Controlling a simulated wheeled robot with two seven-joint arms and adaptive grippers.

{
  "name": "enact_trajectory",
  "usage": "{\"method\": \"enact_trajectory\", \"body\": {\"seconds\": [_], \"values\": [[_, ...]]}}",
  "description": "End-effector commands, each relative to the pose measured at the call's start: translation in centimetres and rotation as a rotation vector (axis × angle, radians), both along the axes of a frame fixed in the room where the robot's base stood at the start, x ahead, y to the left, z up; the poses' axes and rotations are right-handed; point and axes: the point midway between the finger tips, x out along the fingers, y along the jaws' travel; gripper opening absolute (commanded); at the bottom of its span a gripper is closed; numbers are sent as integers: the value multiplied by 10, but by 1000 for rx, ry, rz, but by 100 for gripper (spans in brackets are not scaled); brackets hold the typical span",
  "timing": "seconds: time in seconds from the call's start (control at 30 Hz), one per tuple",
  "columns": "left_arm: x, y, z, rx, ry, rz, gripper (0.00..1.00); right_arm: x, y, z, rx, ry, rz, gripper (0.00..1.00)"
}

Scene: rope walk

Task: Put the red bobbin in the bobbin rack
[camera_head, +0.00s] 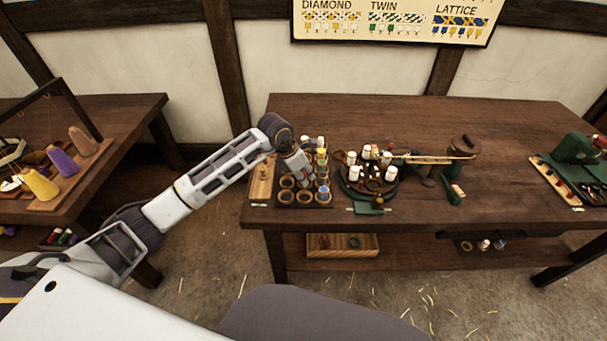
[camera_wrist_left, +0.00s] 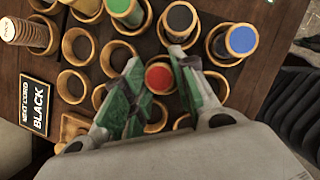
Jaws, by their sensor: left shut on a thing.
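The red bobbin (camera_wrist_left: 159,77) is between the two green-padded fingers of my left gripper (camera_wrist_left: 157,90) in the left wrist view, its round red end facing the camera. The gripper is shut on it. In the head view my left gripper (camera_head: 304,178) is over the bobbin rack (camera_head: 285,197), a dark board with wooden ring cups. The rack's rings also show in the left wrist view (camera_wrist_left: 72,86). Some rings are empty; others hold green, black and blue bobbins. I cannot tell whether the red bobbin's lower end is inside a ring. My right gripper is out of view.
A blue bobbin (camera_wrist_left: 241,40) and a black bobbin (camera_wrist_left: 180,18) stand close to my fingers. A card reading NEXT CORD BLACK (camera_wrist_left: 36,105) lies beside the rack. A round braiding stand (camera_head: 372,192) with white bobbins is right of the rack.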

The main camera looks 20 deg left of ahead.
Motion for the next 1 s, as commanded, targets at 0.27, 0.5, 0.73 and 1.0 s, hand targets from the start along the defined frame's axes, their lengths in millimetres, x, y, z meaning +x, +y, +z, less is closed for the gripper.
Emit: {"method": "enact_trajectory", "body": {"seconds": [0.27, 0.5, 0.73, 1.0], "values": [[0, 0, -2, 0, 0, 0, 40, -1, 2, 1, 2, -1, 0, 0], [0, 0, -2, 0, 0, 0, 49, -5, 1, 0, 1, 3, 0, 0], [0, 0, -1, 0, 0, 0, 49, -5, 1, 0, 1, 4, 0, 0], [-3, 4, 14, 2, -3, 0, 49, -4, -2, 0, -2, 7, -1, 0]]}}
